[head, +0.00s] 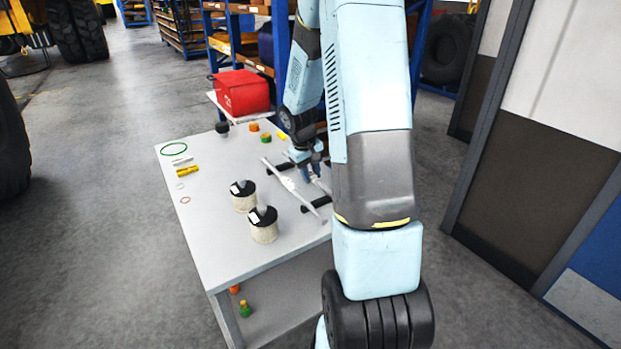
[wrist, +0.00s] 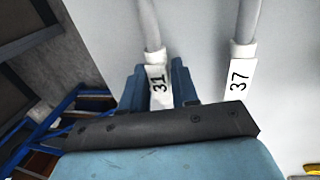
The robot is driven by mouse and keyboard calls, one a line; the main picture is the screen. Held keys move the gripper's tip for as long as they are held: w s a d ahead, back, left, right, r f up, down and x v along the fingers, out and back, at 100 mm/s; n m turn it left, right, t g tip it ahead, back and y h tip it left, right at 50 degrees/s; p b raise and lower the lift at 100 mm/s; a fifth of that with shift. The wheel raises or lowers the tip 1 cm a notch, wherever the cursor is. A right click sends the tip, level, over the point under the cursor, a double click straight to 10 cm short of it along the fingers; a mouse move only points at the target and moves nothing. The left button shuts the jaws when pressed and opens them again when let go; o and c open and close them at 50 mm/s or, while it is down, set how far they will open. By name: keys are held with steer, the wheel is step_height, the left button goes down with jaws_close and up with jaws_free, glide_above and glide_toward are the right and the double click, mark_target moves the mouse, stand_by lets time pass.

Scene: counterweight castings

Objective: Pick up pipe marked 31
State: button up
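The pipe marked 31 (wrist: 152,30) is a pale grey rod with a white end tag reading 31 in the wrist view. My gripper (wrist: 159,88) has blue fingers on either side of that tag. The pictures do not show whether they press on it or stand slightly apart. A second pipe marked 37 (wrist: 246,22) lies to its right, outside my fingers. In the head view my gripper (head: 311,172) is low over the table by the pipes, partly hidden by my arm. A pale pipe (head: 290,186) lies there across dark supports; its number is unreadable.
The grey table (head: 225,240) holds two black-topped pale cylinders (head: 243,196) (head: 264,226) near the pipes. Small coloured parts and rings lie at its left and back. A red box (head: 241,92) stands behind the table. The table's left front is mostly clear.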

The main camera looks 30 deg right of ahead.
jaws_close()
stand_by(0.3)
